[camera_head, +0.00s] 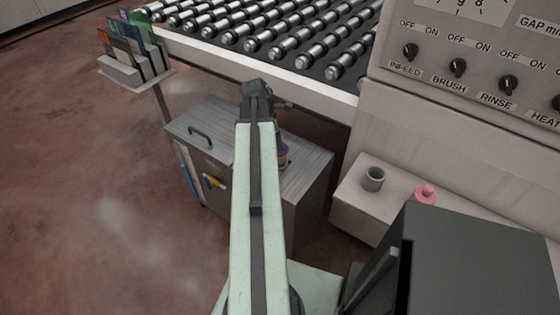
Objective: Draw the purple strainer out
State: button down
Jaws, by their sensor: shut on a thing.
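The purple strainer (283,153) shows as a small purple piece just right of my arm, at the top of the grey metal tank (308,160). My arm hides its left side, and its lower part is not clear to see. My gripper (280,139) points down behind my arm link, directly above the strainer, and is shut on it. The fingertips are mostly hidden. I cannot tell how far the strainer sits in the opening of the tank top.
The roller conveyor (255,58) overhangs behind the tank. A control panel (470,60) with knobs rises at right. A white ledge (350,209) holds a grey cup (374,178) and a pink object (425,194). A rack of glass samples (133,60) stands at left. The left floor is clear.

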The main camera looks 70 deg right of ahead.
jog(key=shift+r+p, duration=0.55)
jog(key=shift+r, duration=0.25)
jog(key=shift+r, duration=0.1)
notch_tip(320, 180, up, 4)
jog(key=p, duration=0.4)
